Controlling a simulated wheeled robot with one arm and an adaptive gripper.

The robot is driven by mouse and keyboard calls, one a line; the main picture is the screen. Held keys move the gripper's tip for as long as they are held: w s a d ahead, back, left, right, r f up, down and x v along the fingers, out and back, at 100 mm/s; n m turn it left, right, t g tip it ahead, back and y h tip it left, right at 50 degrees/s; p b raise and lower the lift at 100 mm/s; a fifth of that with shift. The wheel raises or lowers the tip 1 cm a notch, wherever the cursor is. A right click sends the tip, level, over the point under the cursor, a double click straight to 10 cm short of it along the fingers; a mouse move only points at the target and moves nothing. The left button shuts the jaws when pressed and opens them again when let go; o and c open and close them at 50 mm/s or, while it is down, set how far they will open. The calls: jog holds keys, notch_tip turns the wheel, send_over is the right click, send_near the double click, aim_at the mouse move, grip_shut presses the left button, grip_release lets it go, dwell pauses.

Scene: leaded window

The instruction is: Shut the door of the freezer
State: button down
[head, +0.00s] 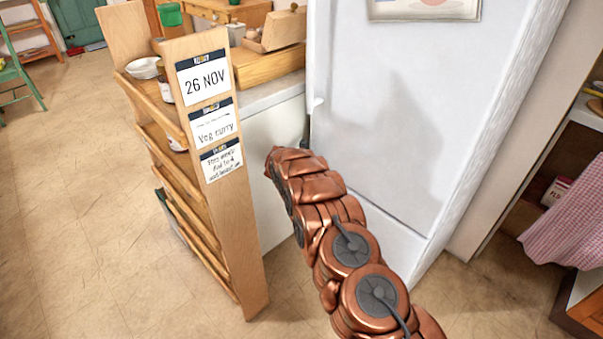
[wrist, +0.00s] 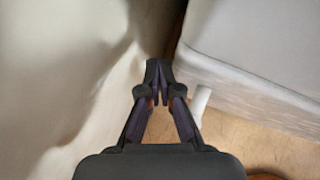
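The white freezer (head: 395,110) stands right of centre in the head view, its front facing me and a small pale handle (head: 317,103) on the left edge. I cannot tell from the head view whether its door is ajar. My copper-coloured arm reaches toward the lower left of this front and hides part of it. In the wrist view my gripper (wrist: 160,75) has its fingertips together with nothing visible between them. A pale panel fills the left of that view and a white box-like edge the right; the fingertips point into the narrow dark gap between them. Contact is unclear.
A wooden rack (head: 250,245) with paper notes stands close to the left of my arm. Behind it is a white cabinet (head: 270,165) with a counter and wooden boxes. Shelves with a pink checked cloth (head: 570,215) are at the right. Floor is open at far left.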

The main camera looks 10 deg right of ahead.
jog(key=shift+s+d, duration=0.2)
jog(key=shift+d, duration=0.65)
jog(key=a+v, duration=0.1)
jog(key=v, duration=1.1)
jog(key=shift+a, duration=0.3)
jog(key=shift+w, duration=0.2)
jog(key=shift+f, duration=0.1)
